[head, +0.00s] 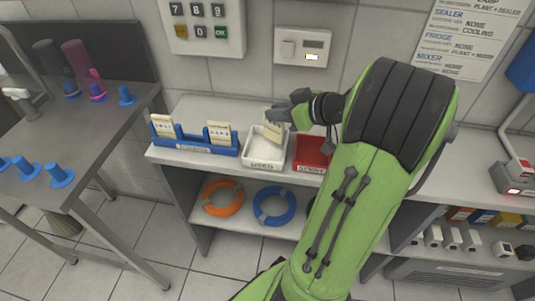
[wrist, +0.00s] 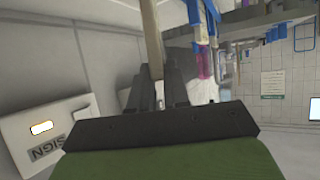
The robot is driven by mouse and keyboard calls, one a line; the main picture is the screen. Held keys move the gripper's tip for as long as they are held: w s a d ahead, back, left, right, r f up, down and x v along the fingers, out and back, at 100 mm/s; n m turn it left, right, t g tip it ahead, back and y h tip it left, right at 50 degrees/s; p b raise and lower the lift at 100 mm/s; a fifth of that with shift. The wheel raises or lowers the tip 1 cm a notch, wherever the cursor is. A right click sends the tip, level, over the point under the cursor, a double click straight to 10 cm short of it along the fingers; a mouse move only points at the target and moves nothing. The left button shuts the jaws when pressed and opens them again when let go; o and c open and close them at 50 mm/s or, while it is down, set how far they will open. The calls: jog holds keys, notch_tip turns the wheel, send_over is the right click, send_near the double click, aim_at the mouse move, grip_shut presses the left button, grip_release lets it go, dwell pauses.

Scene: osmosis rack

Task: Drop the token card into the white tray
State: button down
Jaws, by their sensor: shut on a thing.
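My gripper (head: 277,113) is shut on a cream token card (head: 272,126) above the shelf counter. I cannot tell whether the card's lower edge touches anything in the tray. In the wrist view, the card (wrist: 152,40) shows edge-on as a beige strip between the fingers (wrist: 160,88). The white tray is not visible there.
A blue rack (head: 195,147) with several cream cards stands left of the white tray. A red tray (head: 311,152) sits close on its right, partly behind my arm. A wall box (head: 302,47) and keypad (head: 203,27) are above. A metal table (head: 75,120) stands left.

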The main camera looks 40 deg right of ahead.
jog(key=c, duration=1)
grip_release()
jog(key=shift+s+r, duration=0.1)
jog(key=p+v, duration=0.8)
jog(key=v, duration=0.7)
jog(key=shift+s+r, duration=0.1)
jog(key=shift+s, duration=0.2)
